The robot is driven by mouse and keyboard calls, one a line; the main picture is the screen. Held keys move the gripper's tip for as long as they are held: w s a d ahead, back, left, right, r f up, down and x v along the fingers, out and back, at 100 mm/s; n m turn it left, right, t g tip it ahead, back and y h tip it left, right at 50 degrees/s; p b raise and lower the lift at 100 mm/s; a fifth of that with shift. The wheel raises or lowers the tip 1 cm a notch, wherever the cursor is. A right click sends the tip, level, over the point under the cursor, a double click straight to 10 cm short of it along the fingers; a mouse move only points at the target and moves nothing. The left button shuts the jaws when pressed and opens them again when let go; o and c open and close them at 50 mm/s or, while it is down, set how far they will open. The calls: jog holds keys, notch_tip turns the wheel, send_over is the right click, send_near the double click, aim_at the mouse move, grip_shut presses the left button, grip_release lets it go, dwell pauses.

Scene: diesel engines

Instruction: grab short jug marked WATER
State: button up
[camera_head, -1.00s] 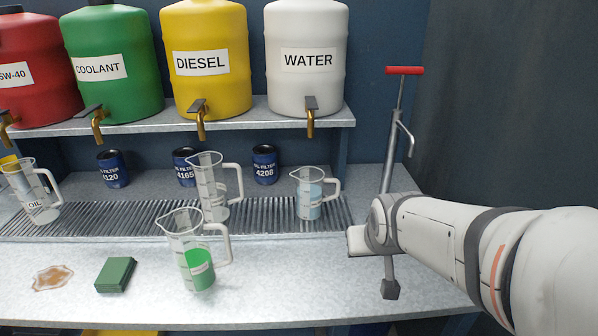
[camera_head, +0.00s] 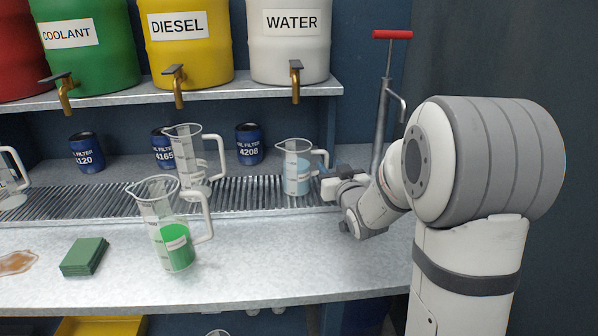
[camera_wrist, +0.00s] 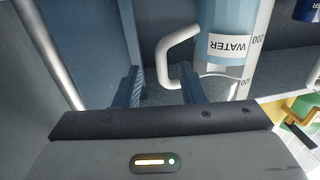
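The short jug marked WATER (camera_head: 296,168) is a clear jug holding pale blue liquid. It stands upright on the slatted drain grate under the white WATER tank, its handle facing right. In the wrist view the jug (camera_wrist: 229,50) shows its WATER label, and its white handle (camera_wrist: 163,62) reaches in ahead of the space between my fingers. My gripper (camera_head: 328,183) is just right of the handle in the head view. In the wrist view my gripper (camera_wrist: 162,80) is open, its two dark fingers spread apart; I cannot tell whether either touches the handle.
A taller clear jug (camera_head: 187,150) stands left on the grate, and a jug of green liquid (camera_head: 176,246) in front. A hand pump (camera_head: 383,110) with a red handle stands behind my arm. Oil filters (camera_head: 249,144) line the back. The counter front is partly clear.

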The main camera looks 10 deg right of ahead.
aim_at(327, 162)
jog(key=w, duration=0.3)
jog(key=w+a, duration=0.1)
jog(key=w, duration=0.1)
jog(key=shift+w, duration=0.25)
grip_shut()
jog(key=shift+r, duration=0.1)
dwell(0.3)
